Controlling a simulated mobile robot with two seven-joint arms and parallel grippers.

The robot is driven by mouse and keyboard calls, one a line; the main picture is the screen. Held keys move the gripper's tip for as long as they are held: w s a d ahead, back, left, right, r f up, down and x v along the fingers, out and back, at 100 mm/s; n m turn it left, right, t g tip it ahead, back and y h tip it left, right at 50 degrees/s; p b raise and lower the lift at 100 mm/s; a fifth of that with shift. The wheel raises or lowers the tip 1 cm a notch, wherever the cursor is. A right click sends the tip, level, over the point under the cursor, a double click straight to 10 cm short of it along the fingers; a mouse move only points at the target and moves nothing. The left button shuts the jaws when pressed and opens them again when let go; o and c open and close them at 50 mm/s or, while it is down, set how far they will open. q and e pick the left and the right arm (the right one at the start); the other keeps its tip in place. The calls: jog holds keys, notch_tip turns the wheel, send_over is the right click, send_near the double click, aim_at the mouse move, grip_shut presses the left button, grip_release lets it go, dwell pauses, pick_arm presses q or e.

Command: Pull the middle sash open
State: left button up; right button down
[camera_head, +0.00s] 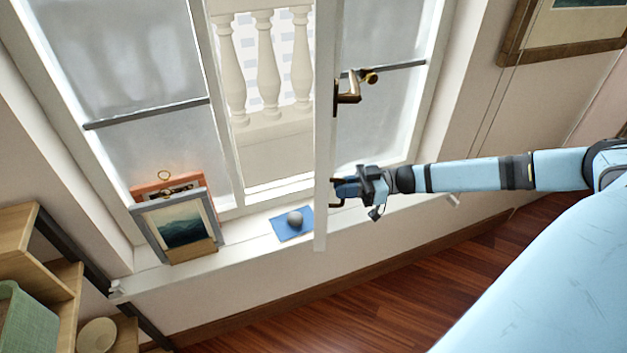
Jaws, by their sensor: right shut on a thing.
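The window's middle sash (325,130) shows nearly edge-on as a narrow white frame, swung inward over the sill. To its left, the middle opening is clear and shows stone balusters outside. A brass lever handle (348,94) sits on the sash's right side. Lower down is a brass pull (334,201), partly hidden by my gripper. My right gripper (345,189) reaches in from the right and is shut on this pull. My left gripper is not in view.
The sill (250,236) holds a framed mountain picture (177,226), an orange-framed item (167,188) behind it, and a grey ball (295,218) on a blue mat (282,230). Wooden shelves (22,236) stand at lower left. The wooden floor (400,300) looks clear.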

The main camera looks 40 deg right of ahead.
jog(key=s+d+n+g+y+b, duration=0.1)
jog(key=s+d+n+g, duration=0.2)
jog(key=d, duration=0.7)
jog(key=shift+s+g+y+b, duration=0.3)
jog(key=shift+g+y+b, duration=0.1)
jog(key=shift+g, duration=0.3)
jog(key=c, duration=1.2)
grip_release()
jog(key=shift+a+r, duration=0.1)
